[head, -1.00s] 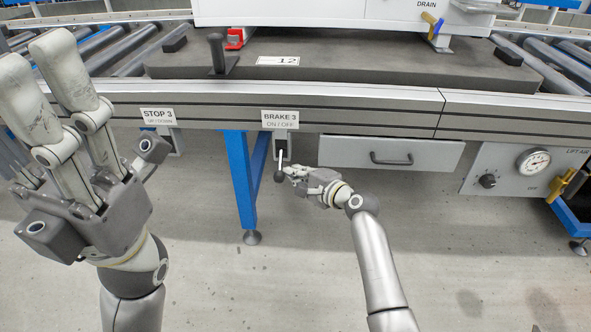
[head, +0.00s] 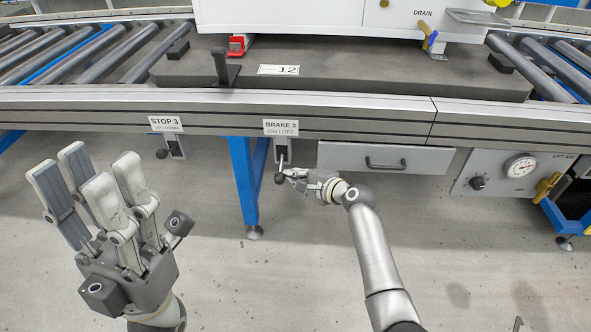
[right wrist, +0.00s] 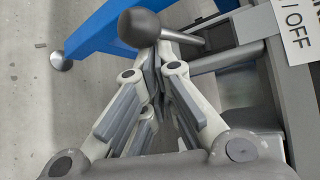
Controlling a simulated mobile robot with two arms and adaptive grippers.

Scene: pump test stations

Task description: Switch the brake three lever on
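The brake three lever (head: 279,178) has a dark ball knob and hangs down from its box under the label "BRAKE 3 ON / OFF" (head: 281,128). In the right wrist view the knob (right wrist: 139,28) is close, with the shaft running right to the box. My right gripper (head: 291,174) is at the lever from the right. Its fingers (right wrist: 163,50) are drawn together, with the tips right at the shaft behind the knob. Whether the shaft lies between them is hidden. My left gripper (head: 88,178) is open and empty, fingers up, in free space at the left.
The stop three lever (head: 163,153) hangs under its own label (head: 166,124) to the left. A blue table leg (head: 243,185) stands close beside the brake lever. A drawer (head: 383,159) and a gauge panel (head: 503,172) are to the right. Above are the conveyor and a dark pallet (head: 350,68).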

